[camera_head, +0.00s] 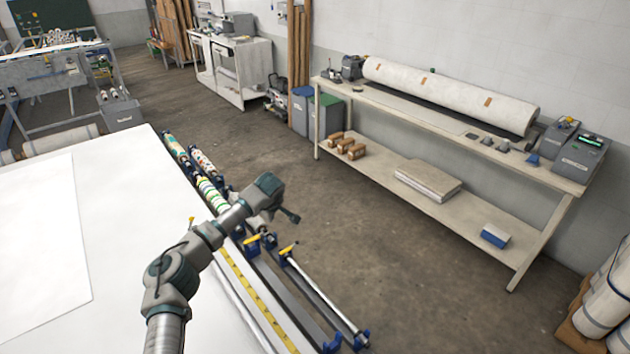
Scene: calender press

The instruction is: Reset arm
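One of my arms comes in from the bottom left and reaches over the right edge of the white table (110,255). I take it as my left arm. Its dark gripper (289,215) is at the far end, past the wrist, in the air above the rails along the table's edge. The gripper is small and seen at an angle, so its opening is unclear. No held object shows. My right gripper is not in view.
Patterned rolls (207,193) and metal rails with blue clamps (318,294) run along the table's right edge. A long bench (440,120) with a large white roll (450,95) stands along the wall. Bare floor (385,240) lies between.

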